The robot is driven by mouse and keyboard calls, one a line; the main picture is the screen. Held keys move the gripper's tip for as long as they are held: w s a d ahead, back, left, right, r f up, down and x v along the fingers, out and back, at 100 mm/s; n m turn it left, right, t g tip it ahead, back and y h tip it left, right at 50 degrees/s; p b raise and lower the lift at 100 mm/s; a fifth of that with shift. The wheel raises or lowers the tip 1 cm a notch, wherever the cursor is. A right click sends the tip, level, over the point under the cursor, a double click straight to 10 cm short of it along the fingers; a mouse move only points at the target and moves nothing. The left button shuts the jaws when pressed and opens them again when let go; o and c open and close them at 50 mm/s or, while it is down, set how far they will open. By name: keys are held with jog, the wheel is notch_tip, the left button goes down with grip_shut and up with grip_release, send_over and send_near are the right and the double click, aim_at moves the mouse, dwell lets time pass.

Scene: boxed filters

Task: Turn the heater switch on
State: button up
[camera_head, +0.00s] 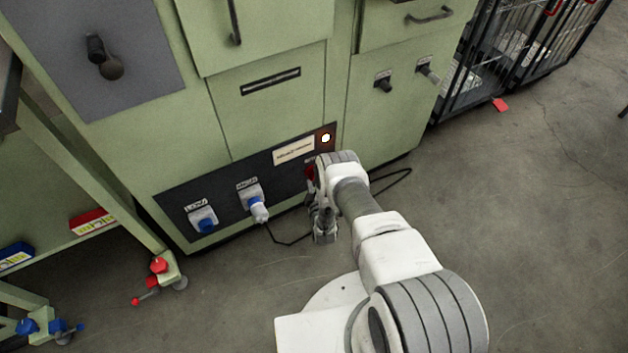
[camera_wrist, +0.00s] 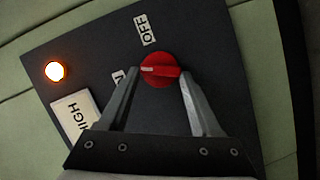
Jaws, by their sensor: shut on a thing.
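The heater switch is a round red knob (camera_wrist: 160,70) on a dark panel. My gripper (camera_wrist: 158,80) has one finger on each side of it and is shut on it. The knob's white mark points left in the wrist view, toward the ON label (camera_wrist: 118,78), which my left finger partly covers. The OFF label (camera_wrist: 146,29) is above the knob. A lamp (camera_wrist: 54,71) on the panel glows orange; it also shows in the head view (camera_head: 326,138). In the head view a bit of the red knob (camera_head: 310,173) shows beside my arm, which hides most of the gripper.
The dark panel (camera_head: 175,200) is low on a green cabinet. It also bears a blue socket (camera_head: 204,222) and a plugged-in blue-and-white connector (camera_head: 259,210) with a black cable along the floor. A wire cage (camera_head: 470,75) stands at right. The grey floor at right is mostly clear.

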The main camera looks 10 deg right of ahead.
jog(key=shift+a+f+n+t+h, duration=0.1)
jog(key=shift+n+t+h, duration=0.25)
jog(key=shift+n, duration=0.55)
jog(key=shift+w, duration=0.1)
jog(key=o, duration=1.4)
